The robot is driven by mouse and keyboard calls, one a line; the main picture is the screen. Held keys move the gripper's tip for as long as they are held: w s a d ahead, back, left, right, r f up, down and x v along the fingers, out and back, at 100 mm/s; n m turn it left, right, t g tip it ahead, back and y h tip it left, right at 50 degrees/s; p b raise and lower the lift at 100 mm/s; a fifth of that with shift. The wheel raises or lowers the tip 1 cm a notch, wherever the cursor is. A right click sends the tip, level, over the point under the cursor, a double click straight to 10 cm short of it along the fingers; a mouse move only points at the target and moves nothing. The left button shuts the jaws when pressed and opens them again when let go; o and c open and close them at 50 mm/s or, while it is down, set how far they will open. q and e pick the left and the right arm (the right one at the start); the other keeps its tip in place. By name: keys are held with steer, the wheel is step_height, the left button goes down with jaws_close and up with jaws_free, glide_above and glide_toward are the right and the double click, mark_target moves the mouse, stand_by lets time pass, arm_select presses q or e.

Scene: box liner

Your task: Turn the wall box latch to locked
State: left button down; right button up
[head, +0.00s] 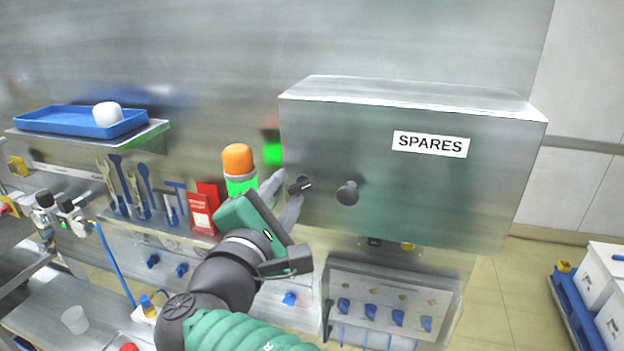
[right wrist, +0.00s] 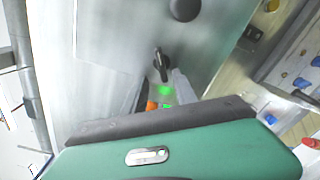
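The grey wall box (head: 400,190) with the SPARES label hangs on the wall at the right of the head view. Its small dark latch (head: 302,184) is near the left edge of the box front, left of a round knob (head: 348,192). The latch (right wrist: 161,64) also shows in the right wrist view, with its lever lying along the gap between my fingers. My right gripper (head: 288,187) is open, its pale fingers apart on either side of the latch's end. I cannot tell whether they touch it. My left gripper is not in view.
An orange and green beacon (head: 238,162) stands just left of my right gripper. A shelf with a blue tray (head: 60,121) and hanging tools are at the left. A panel with blue knobs (head: 390,295) is below the box. The floor at the right is partly free.

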steer(key=shift+s+a+r, duration=0.1)
steer(key=shift+s+a, duration=0.25)
steer(key=shift+a, duration=0.1)
steer(key=shift+s+d+r, duration=0.1)
steer(key=shift+s+d, duration=0.05)
steer(key=shift+s, duration=0.05)
steer(key=shift+c, duration=1.2)
steer(key=shift+s+d, duration=0.15)
steer(key=shift+d, duration=0.15)
steer(key=shift+c, duration=1.2)
steer(key=shift+d+r, duration=0.1)
steer(key=shift+d, duration=0.4)
jaws_close()
steer(key=shift+w+d+m+h, duration=0.3)
steer(key=shift+w+d, duration=0.05)
steer(key=shift+d, duration=0.35)
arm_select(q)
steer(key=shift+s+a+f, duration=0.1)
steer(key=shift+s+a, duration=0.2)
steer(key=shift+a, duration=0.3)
arm_select(e)
steer(key=shift+a, duration=0.25)
